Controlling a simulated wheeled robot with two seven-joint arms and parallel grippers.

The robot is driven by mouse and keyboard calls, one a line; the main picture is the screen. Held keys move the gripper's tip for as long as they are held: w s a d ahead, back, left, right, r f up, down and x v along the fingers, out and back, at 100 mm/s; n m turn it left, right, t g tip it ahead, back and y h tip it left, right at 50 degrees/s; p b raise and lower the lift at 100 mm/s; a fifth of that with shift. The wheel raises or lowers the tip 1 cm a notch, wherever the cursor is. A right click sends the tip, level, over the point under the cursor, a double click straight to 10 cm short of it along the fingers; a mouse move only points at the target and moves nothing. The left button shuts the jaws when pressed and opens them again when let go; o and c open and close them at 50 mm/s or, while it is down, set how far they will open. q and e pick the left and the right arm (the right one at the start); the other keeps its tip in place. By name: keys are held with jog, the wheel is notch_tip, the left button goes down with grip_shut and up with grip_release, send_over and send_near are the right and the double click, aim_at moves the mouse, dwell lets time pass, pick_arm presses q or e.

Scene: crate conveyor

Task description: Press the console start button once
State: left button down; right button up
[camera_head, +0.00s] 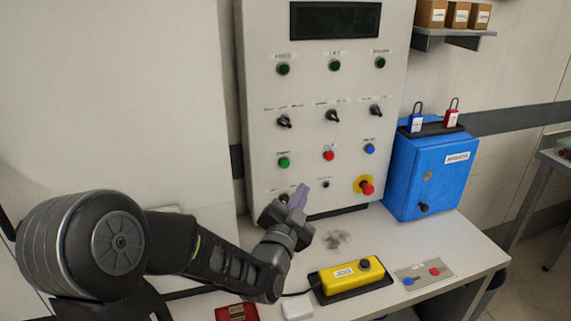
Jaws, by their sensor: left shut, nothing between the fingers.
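The upright console panel (252,120) stands behind the table. Its lower button row has a green button (284,162), a red button (328,155) and a blue button (369,148); their labels are too small to read. My left gripper (300,195) is shut and empty, its purplish fingers pointing up in front of the panel's lower part. It is below and slightly right of the green button and appears apart from it. The gripper partly hides a control (284,197) at the panel's lower left. My right gripper is not in view.
A red emergency-type knob on a yellow plate (366,186) is at the panel's lower right. A yellow box (343,281) and a small plate with buttons (424,275) lie on the table (440,236). A blue lock box (436,175) stands at right.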

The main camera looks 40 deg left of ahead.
aim_at(285, 164)
pick_arm(q)
jog(key=shift+w+a, duration=0.1)
jog(key=shift+a, duration=0.05)
jog(key=shift+w+a+b, duration=0.15)
jog(key=shift+w+a, duration=0.65)
jog(key=shift+a, duration=0.35)
jog(key=shift+w+a+b, duration=0.2)
jog(key=shift+w+a, duration=0.6)
jog(key=shift+a, duration=0.4)
jog(key=shift+w+a+b, duration=0.15)
jog(key=shift+w+a, duration=0.65)
jog(key=shift+a, duration=0.35)
jog(key=shift+w+a+b, duration=0.25)
jog(key=shift+a+b, duration=0.1)
jog(key=shift+b, duration=0.1)
